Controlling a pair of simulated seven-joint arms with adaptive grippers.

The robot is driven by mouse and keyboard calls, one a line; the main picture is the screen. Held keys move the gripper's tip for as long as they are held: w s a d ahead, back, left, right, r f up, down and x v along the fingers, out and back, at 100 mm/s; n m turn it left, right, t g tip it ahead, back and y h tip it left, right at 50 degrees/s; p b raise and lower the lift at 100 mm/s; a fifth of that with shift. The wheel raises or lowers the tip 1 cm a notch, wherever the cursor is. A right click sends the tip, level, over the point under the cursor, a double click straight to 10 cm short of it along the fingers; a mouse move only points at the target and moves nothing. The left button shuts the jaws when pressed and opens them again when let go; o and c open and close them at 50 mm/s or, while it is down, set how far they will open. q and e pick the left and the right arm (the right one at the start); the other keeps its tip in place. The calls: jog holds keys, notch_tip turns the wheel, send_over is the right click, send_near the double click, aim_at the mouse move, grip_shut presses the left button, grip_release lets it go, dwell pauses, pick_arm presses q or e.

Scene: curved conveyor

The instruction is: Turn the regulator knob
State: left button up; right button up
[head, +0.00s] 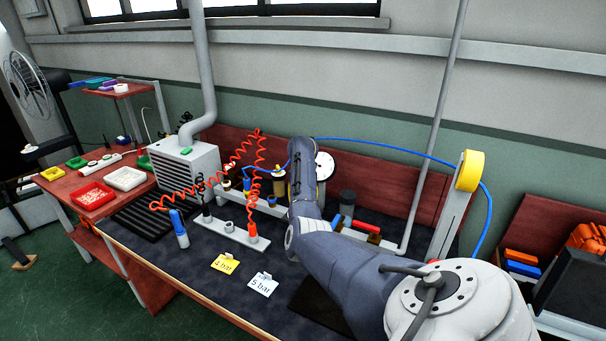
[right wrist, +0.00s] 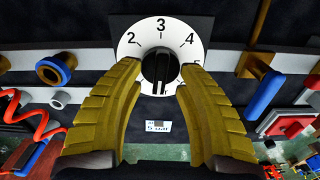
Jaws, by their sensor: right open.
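The regulator knob (right wrist: 160,68) is black and sits at the centre of a round white dial (right wrist: 160,35) with the numbers 2, 3, 4 and a partly covered 5. The grip ridge of the knob looks close to vertical. My right gripper (right wrist: 160,78) is open, with one yellow ribbed finger on each side of the knob. I cannot tell whether the fingers touch it. In the head view the dial (head: 325,166) shows just right of my right arm's end, which hides the knob and the gripper. My left gripper is not in view.
A yellow "4 bar" card (head: 226,264) and a white "5 bar" card (head: 263,284) lie on the dark bench top. Red coiled hoses (head: 257,160) and a blue hose (head: 400,151) run near the dial. A grey box (head: 185,160) stands left.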

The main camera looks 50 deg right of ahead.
jog(key=shift+f, duration=0.55)
jog(key=shift+c, duration=0.4)
grip_shut()
